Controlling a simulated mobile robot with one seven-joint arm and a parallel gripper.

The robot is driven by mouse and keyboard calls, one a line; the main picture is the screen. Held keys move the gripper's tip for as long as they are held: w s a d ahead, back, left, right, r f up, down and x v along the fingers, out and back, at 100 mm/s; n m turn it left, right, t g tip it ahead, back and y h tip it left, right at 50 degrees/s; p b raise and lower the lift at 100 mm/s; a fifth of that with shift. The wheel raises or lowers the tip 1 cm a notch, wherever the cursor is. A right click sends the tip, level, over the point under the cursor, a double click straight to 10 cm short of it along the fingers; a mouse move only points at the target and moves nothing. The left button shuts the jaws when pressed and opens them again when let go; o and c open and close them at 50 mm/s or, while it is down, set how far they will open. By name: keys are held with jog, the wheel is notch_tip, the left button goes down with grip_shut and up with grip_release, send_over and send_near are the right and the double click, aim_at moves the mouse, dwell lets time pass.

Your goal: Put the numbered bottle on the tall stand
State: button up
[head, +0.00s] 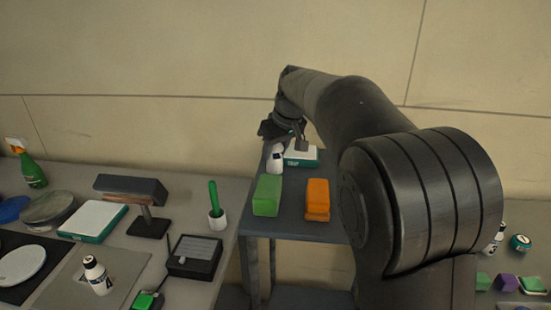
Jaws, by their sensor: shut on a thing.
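My gripper (280,138) is at the back left of a grey stand (290,228), its fingers pointing down. It is shut on a small white bottle (275,160) with a dark mark on its side. The bottle is upright at the stand's left edge; I cannot tell whether its base touches the top. Any number on it is too small to read. A similar white bottle with a dark cap (97,275) stands on the left counter, and another (495,238) is partly hidden by my arm at the right.
On the stand are a green block (267,195), an orange block (317,199) and a white-and-green box (301,155) close to the held bottle. The left counter holds a dark scanner-like stand (132,188), a green-handled brush in a cup (216,218) and a black box (195,257).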

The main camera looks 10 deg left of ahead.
jog(key=shift+f, duration=1.3)
jog(key=shift+f, duration=0.1)
jog(key=o, duration=1.1)
jog(key=shift+c, duration=0.2)
jog(key=v, duration=1.2)
jog(key=s+d+m, duration=0.2)
jog(key=s+d, duration=0.4)
jog(key=d, duration=0.2)
jog(key=s+d+f+m+h, duration=0.1)
jog(key=s+d+f, duration=0.3)
jog(key=s, duration=0.4)
jog(key=s+d+f+m+t+h, duration=0.1)
jog(key=s+d+f+m, duration=0.2)
jog(key=s, duration=0.5)
jog(key=s+d+f+m+t+h, duration=0.1)
jog(key=s+d+f+m, duration=0.2)
jog(key=s+d+f, duration=0.2)
jog(key=s+f, duration=0.2)
jog(key=s, duration=0.1)
jog(key=shift+s+d, duration=0.35)
